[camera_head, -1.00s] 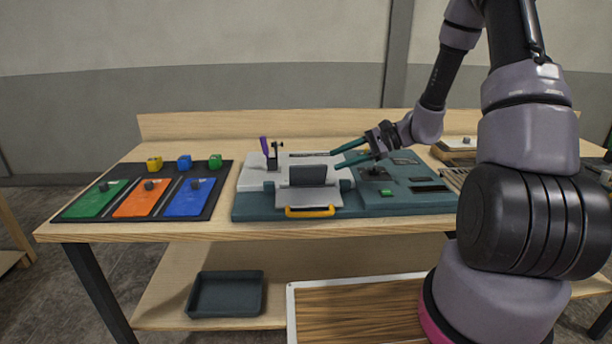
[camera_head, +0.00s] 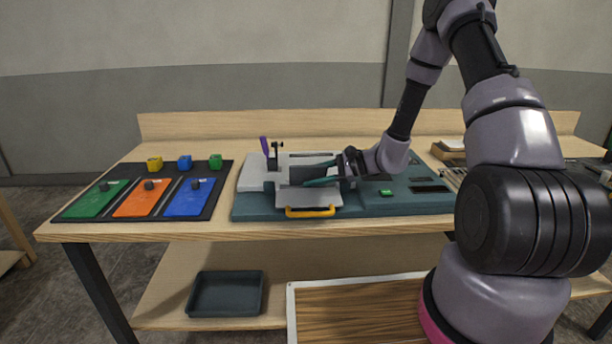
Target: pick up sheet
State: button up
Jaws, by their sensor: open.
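A small dark grey rectangular piece (camera_head: 297,174), possibly the sheet, lies on the light grey machine of the console (camera_head: 262,178). My gripper (camera_head: 316,174) reaches in from the right with its teal fingers over this piece, one nearer and one farther. The jaws are open. The gripper covers the piece's right part, and I cannot tell whether the fingers touch it. A light grey flap (camera_head: 312,198) with a yellow handle (camera_head: 310,212) lies just in front.
A purple-handled lever (camera_head: 264,146) stands left of my gripper. A dark bin (camera_head: 226,293) sits on the lower shelf.

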jog(key=shift+x, duration=1.05)
grip_shut()
dwell(0.6)
